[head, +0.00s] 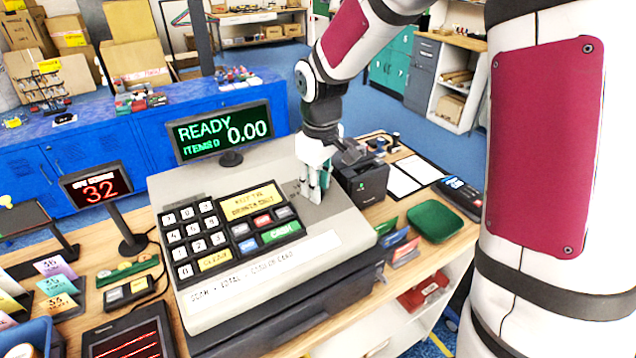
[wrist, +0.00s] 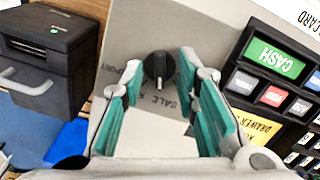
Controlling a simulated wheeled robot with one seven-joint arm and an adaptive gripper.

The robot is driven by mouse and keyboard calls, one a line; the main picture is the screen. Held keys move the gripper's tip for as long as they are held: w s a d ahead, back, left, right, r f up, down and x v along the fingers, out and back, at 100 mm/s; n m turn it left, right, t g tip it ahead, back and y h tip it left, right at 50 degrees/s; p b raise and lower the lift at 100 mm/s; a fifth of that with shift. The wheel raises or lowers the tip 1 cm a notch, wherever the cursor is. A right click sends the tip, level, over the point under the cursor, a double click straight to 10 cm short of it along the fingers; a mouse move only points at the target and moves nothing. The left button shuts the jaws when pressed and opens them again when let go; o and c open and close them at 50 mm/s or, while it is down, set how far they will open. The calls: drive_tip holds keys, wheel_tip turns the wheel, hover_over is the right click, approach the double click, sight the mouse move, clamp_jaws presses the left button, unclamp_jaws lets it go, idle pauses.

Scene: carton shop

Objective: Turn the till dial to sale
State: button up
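The till (head: 270,265) is a grey register on the wooden counter. Its black round dial (wrist: 158,66) shows in the wrist view on the grey top, with a raised ridge running roughly up and down the picture. The word SALE is printed just below the dial, and another word, partly hidden, is at its left. Which mark the ridge points to I cannot tell. My gripper (wrist: 161,72) is open, its teal fingers on either side of the dial with gaps. In the head view my gripper (head: 316,188) points down at the till top and hides the dial.
The till display (head: 222,132) reads READY and 0.00. The keypad (head: 225,228) lies left of my gripper. A black printer (head: 362,183) stands close at the right, with a green tray (head: 435,220) beyond. A red number display (head: 97,187) stands at the left.

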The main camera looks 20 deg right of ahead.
wheel_tip(320, 180, up, 12)
drive_tip(key=s, duration=0.1)
drive_tip(key=shift+s, duration=0.2)
drive_tip(key=shift+a, duration=0.1)
idle(0.5)
drive_tip(key=s+r+m+t, duration=0.2)
drive_tip(key=s+m, duration=0.1)
drive_tip(key=s, duration=0.8)
drive_tip(key=s+r+m+t, duration=0.2)
drive_tip(key=s+m, duration=0.1)
drive_tip(key=s, duration=0.8)
drive_tip(key=shift+s+r, duration=0.25)
drive_tip(key=shift+s, duration=0.15)
